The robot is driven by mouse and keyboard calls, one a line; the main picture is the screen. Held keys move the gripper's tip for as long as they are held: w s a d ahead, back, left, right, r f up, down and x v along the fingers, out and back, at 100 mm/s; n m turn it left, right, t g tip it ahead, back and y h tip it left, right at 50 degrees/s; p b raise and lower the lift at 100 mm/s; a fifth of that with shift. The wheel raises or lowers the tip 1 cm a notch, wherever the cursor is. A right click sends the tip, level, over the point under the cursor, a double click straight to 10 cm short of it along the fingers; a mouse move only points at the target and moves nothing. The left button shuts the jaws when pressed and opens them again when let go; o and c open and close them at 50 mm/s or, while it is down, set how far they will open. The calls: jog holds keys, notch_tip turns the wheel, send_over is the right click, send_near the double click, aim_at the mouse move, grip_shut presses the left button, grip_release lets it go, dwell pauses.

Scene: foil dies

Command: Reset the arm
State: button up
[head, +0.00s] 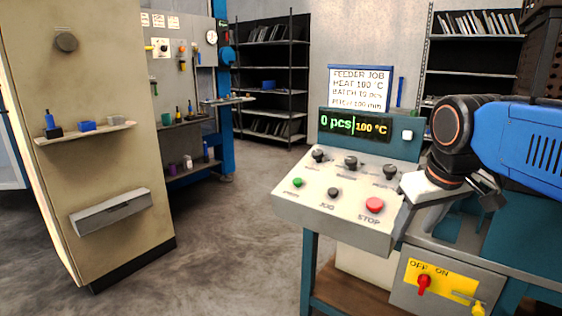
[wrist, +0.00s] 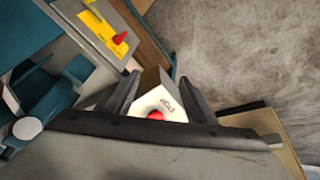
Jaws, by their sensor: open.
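My blue arm comes in from the right in the head view, and its dark wrist hangs beside the control panel (head: 335,212). My gripper (wrist: 155,88) shows in the wrist view with its two dark fingers spread apart and nothing held between them. The panel's corner with the red STOP button (wrist: 156,115) appears between and beyond the fingers. In the head view the red STOP button (head: 374,205) is left of my wrist; the fingertips are hard to make out there.
The display (head: 355,125) reads 0 pcs and 100 °C. A yellow OFF/ON plate (head: 440,286) with a red switch sits below the panel. A beige cabinet (head: 100,170) stands left. Dark shelves (head: 270,80) stand behind. The floor between cabinet and panel is clear.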

jog(key=s+d+f+m, duration=0.1)
jog(key=s+f+m, duration=0.1)
jog(key=s+f, duration=0.9)
notch_tip(320, 180, down, 4)
jog(key=shift+s+f+t, duration=0.25)
jog(key=shift+s+t, duration=0.05)
jog(key=shift+s, duration=0.1)
jog(key=shift+r, duration=0.1)
dwell(0.8)
